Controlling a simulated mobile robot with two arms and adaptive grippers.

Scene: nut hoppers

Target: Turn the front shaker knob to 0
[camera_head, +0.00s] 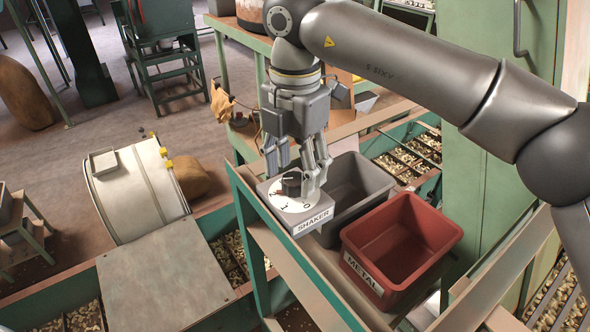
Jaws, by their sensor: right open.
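The shaker box (313,222) is a small grey unit with a "SHAKER" label, sitting at the edge of a green and wooden stand. Its black knob (291,183) stands on a round white dial (288,203) with markings, some of them hidden by my fingers. My right gripper (293,175) points down over the box from above. Its fingers are open, with the knob between or just beside them; I cannot tell whether they touch it. My left gripper is not in view.
A red bin (411,233) labelled "METAL" and a grey bin (358,187) stand right beside the shaker box. Troughs of nuts (414,152) lie behind. A white drum (138,188) and a flat metal cover (167,280) are at left.

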